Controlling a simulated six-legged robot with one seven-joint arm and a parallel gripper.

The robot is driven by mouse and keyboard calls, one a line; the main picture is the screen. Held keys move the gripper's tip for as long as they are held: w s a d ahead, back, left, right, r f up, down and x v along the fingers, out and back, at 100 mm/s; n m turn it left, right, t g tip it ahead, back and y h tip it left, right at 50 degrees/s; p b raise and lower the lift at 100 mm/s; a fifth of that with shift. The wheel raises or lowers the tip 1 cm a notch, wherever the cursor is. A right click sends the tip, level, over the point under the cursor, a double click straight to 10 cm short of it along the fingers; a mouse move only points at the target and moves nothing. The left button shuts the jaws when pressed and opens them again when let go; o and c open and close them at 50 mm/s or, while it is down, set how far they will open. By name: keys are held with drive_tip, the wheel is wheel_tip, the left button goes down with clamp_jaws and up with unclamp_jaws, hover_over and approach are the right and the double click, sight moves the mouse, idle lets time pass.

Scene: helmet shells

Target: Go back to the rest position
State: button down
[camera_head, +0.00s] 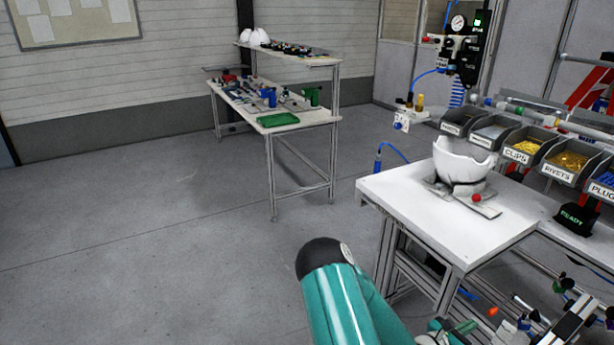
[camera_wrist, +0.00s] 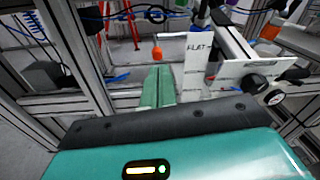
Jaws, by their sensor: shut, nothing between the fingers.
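My gripper (camera_wrist: 159,76) shows in the wrist view as two green fingers side by side, shut with nothing between them. It is in front of the metal framing below the workbench, beside a white panel (camera_wrist: 197,60) with partly readable lettering. In the head view my teal arm reaches in from the bottom edge, to the left of the white workbench (camera_head: 405,200). A white helmet shell (camera_head: 465,158) sits on a grey fixture (camera_head: 486,206) on that bench, well apart from my arm.
Labelled bins (camera_head: 518,148) of small parts line the bench's back. A black READY box (camera_head: 576,219) stands at its right. A second table (camera_head: 310,116) with tools and a green tray (camera_head: 277,119) stands farther back. The floor at left is clear.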

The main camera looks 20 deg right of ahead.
drive_tip(key=s+a+r+m+t+y, duration=0.1)
drive_tip(key=a+r+m+y, duration=0.5)
drive_tip(key=a+r, duration=0.5)
drive_tip(key=s+a+r+m+t+y, duration=0.1)
drive_tip(key=a+r+m+y, duration=0.4)
drive_tip(key=a, duration=1.4)
drive_tip(key=s+a+r+m+t+y, duration=0.2)
drive_tip(key=a+r+m+y, duration=0.4)
drive_tip(key=a+r+m, duration=0.4)
drive_tip(key=a+r, duration=0.5)
drive_tip(key=r, duration=0.1)
drive_tip(key=shift+a+r+y, duration=0.2)
drive_tip(key=shift+r+y, duration=0.1)
drive_tip(key=shift+d, duration=0.25)
